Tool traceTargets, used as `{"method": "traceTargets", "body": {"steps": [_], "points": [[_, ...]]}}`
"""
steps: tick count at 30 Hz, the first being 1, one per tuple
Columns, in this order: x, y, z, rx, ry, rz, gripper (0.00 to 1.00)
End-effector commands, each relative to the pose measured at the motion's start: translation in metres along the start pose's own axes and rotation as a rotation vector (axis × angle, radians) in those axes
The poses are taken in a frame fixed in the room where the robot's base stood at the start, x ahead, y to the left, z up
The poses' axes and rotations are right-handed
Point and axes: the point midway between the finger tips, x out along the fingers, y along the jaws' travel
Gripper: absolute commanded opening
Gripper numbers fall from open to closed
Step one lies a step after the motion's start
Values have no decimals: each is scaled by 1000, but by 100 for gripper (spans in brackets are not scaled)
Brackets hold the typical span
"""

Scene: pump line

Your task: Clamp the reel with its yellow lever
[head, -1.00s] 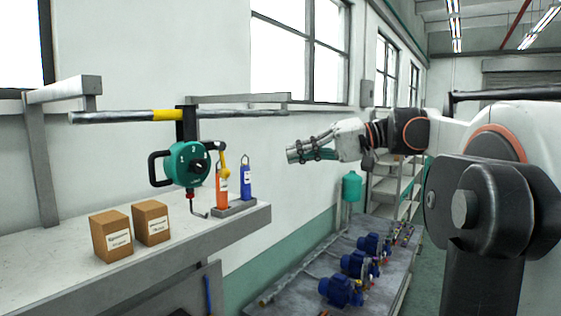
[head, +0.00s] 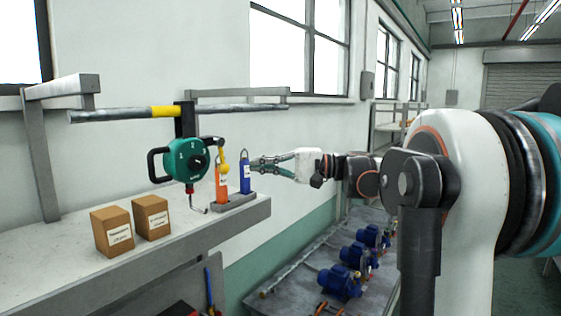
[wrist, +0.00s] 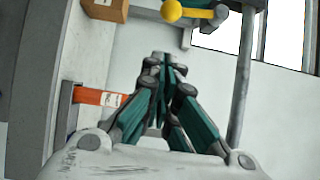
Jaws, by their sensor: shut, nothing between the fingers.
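The teal reel (head: 178,162) with a dark side handle hangs by a dark bracket from a metal pipe with a yellow band. In the wrist view, the yellow lever (wrist: 198,13) and part of the reel (wrist: 219,15) show at the top edge. My gripper (head: 256,164) is shut and empty, to the right of the lever and close to the blue bottle in the head view. In the wrist view its fingers (wrist: 163,62) meet below the lever, apart from it.
An orange bottle (head: 222,187) and a blue bottle (head: 245,178) stand in a grey holder under the lever. Two brown boxes (head: 112,232) sit on the grey bench (head: 60,262). The pipe (head: 100,115) runs above. Blue pumps (head: 338,281) stand lower right.

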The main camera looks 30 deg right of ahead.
Motion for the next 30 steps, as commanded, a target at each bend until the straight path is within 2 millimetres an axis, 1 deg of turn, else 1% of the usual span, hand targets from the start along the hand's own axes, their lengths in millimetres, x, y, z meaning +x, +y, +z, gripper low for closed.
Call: {"method": "traceTargets", "body": {"steps": [1, 2, 4, 9, 13, 24, 30], "points": [[10, -2, 1, 0, -2, 0, 0], [14, -2, 3, 0, -2, 0, 0], [21, -2, 12, 0, -1, 0, 0], [33, -1, 24, -1, 0, 0, 0], [36, 0, 28, -1, 0, 0, 0], [38, 1, 29, -1, 1, 0, 0], [48, 9, 41, -1, 0, 1, 0]]}}
